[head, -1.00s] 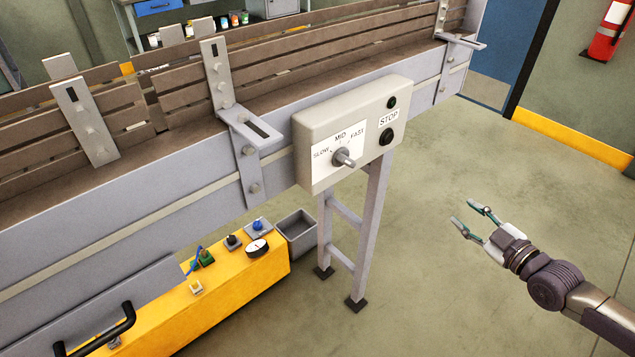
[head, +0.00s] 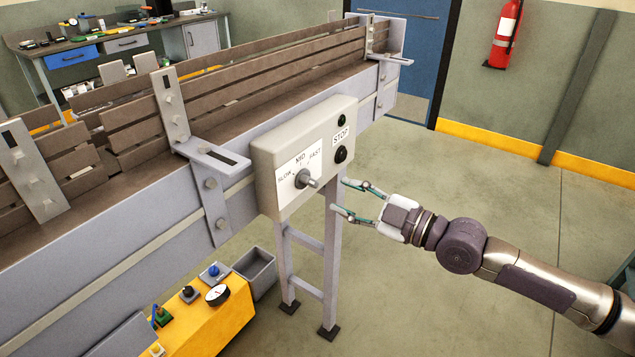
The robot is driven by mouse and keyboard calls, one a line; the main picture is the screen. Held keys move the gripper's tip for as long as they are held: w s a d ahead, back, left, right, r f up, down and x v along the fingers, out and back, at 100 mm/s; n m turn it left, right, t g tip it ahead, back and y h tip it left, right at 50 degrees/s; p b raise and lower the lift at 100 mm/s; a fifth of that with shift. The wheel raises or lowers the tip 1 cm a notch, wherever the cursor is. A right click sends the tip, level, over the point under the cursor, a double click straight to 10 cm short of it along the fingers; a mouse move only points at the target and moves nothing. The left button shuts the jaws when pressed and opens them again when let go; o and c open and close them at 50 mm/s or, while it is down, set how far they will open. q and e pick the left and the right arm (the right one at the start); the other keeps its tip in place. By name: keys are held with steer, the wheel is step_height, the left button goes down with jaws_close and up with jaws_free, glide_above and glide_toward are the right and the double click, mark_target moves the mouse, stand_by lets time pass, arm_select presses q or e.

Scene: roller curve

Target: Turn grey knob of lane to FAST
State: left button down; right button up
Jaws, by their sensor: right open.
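The grey knob (head: 304,179) sticks out of the white dial plate on the control box (head: 268,181), which is fixed to the side of the conveyor lane. The plate reads SLOW, MID and FAST, with FAST at its right. Which mark the knob points at is hard to tell. My right gripper (head: 338,197) is open and empty, to the right of the knob and apart from it, with its fingers pointing left toward the box. My left gripper is not in view.
A black button (head: 341,155) under the STOP label sits right of the dial. The conveyor (head: 150,205) runs along the left. Below are a yellow bench (head: 222,325) and a grey bin (head: 262,272). The floor at right is open.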

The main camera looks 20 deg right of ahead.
mark_target(314, 184)
steer(key=x, duration=0.3)
steer(key=p+x, duration=0.1)
steer(key=x, duration=0.1)
steer(key=shift+w+a+r+p, duration=0.2)
steer(key=shift+w+a+p, duration=0.05)
steer(key=shift+w+p, duration=0.05)
steer(key=shift+w+a+f, duration=0.15)
steer(key=shift+w+a, duration=0.25)
steer(key=shift+w, duration=0.05)
jaws_close()
